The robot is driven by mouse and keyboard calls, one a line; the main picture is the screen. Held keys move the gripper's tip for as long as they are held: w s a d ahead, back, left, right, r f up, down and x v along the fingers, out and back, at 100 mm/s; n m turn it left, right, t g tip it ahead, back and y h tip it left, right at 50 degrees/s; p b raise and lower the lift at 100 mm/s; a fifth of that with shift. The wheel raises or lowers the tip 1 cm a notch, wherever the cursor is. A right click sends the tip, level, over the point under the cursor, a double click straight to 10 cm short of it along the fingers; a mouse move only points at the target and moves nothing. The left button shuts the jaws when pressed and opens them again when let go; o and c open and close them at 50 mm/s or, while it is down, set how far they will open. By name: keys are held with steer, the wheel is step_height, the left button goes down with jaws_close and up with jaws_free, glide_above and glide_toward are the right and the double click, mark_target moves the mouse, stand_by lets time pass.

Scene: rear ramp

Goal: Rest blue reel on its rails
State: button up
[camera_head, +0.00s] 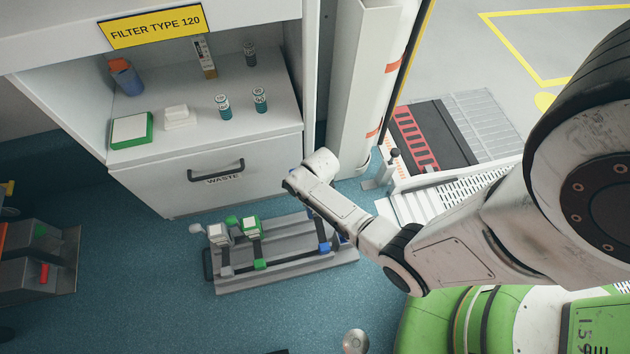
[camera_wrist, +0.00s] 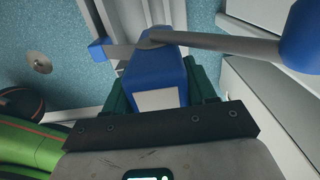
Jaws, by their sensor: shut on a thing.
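The blue reel (camera_wrist: 165,72) is a blue block with a pale label. A grey bar runs right from it to a blue knob (camera_wrist: 301,38). My gripper (camera_wrist: 160,90) is shut on the block, its dark green fingers on both sides. In the head view my wrist hides most of the reel. The grey rack (camera_head: 285,275) lies on the floor; its blue-marked rails (camera_head: 324,248) are at its right end, below my wrist. I cannot tell whether the reel touches the rails.
A green reel (camera_head: 249,228) and a grey-white reel (camera_head: 217,234) sit on the rack's left part. The white cabinet with its waste drawer (camera_head: 222,178) stands close behind the rack. A green round body (camera_head: 440,320) lies at front right.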

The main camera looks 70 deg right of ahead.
steer(key=shift+f+b, duration=3.65)
steer(key=shift+f, duration=0.85)
steer(key=o, duration=1.6)
step_height(320, 180, up, 11)
steer(key=p, duration=0.6)
steer(key=shift+f, duration=0.1)
